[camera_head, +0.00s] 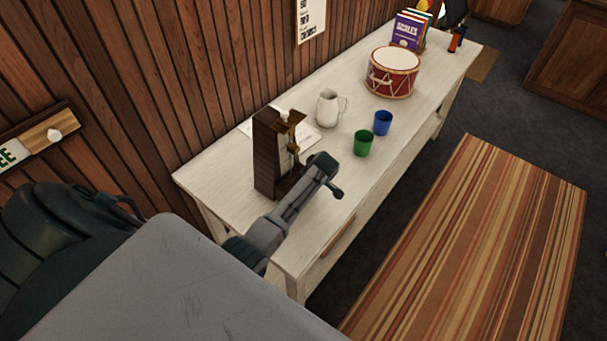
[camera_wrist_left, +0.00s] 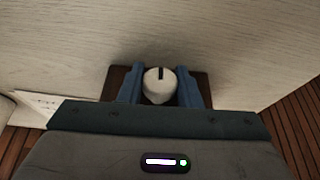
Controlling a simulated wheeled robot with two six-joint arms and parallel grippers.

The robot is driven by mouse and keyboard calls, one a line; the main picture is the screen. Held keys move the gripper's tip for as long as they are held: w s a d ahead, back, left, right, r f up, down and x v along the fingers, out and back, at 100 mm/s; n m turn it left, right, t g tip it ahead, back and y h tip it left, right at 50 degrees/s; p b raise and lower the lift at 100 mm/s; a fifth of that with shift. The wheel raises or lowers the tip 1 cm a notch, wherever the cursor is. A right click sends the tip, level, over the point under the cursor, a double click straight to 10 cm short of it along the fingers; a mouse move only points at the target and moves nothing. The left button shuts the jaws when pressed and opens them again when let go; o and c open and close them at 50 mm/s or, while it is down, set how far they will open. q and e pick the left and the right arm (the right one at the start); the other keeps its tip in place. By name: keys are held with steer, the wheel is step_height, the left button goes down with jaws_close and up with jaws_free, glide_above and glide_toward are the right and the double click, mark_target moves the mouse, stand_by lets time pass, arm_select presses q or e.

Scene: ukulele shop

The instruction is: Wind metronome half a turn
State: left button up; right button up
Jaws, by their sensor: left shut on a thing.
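The dark wooden metronome (camera_head: 266,155) stands upright near the front-left part of the white table, with brass-coloured parts at its top. My left arm reaches over the table beside it, and its fingers are hard to make out in the head view. In the left wrist view, my left gripper (camera_wrist_left: 160,88) is shut on a round white knob (camera_wrist_left: 160,92), with one blue finger on each side. A dark mark on the knob points to the top of the picture. Dark brown wood of the metronome (camera_wrist_left: 203,84) shows behind the fingers. My right gripper is not in view.
The long white table (camera_head: 223,187) stands along the wooden wall. A white jug (camera_head: 327,108), a green cup (camera_head: 365,143), a blue cup (camera_head: 382,123) and a red drum (camera_head: 391,75) stand beyond the metronome. A paper lies behind it. A striped rug (camera_head: 480,250) lies on the floor.

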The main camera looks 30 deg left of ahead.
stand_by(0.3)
arm_select(q)
steer(key=o, duration=0.6)
steer(key=shift+o, duration=0.2)
steer(key=b+v, duration=0.3)
steer(key=v, duration=0.7)
steer(key=shift+r, duration=0.35)
steer(key=shift+s+d, duration=0.1)
